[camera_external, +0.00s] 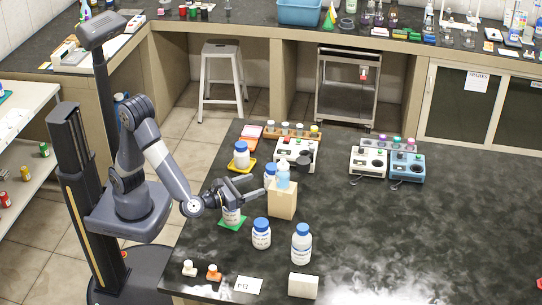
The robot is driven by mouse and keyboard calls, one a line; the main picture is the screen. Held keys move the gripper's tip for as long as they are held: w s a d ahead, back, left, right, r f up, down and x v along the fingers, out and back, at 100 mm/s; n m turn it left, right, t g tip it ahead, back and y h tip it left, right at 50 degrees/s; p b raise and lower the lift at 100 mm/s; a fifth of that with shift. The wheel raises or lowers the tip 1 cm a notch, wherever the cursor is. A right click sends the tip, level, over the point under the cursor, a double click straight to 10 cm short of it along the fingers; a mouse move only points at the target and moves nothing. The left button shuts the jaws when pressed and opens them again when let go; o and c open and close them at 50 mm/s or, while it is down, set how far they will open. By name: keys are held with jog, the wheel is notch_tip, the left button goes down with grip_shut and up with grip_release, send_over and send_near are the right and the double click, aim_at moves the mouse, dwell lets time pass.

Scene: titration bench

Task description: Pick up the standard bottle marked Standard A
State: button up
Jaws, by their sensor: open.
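Several white bottles with blue caps stand on the dark bench; their labels are too small to read, so I cannot tell which is Standard A. One bottle (241,160) stands on a yellow mat. Another bottle (232,216) stands on a green mat, partly hidden under my gripper. Two more, a shorter bottle (261,239) and a taller bottle (301,248), stand nearer the front. A further bottle (269,180) is behind a tan block. My gripper (254,187) is open and empty, its fingers pointing right above the bench, close to the block and that bottle.
The tan block (282,203) has a light-blue-topped bottle (283,178) at its top. White instruments (296,152) and a blue one (407,168) stand farther back. Small stoppered items (213,273), a card (248,285) and a pale block (303,286) line the front.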

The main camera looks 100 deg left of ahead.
aim_at(302, 231)
jog(key=shift+c, duration=0.7)
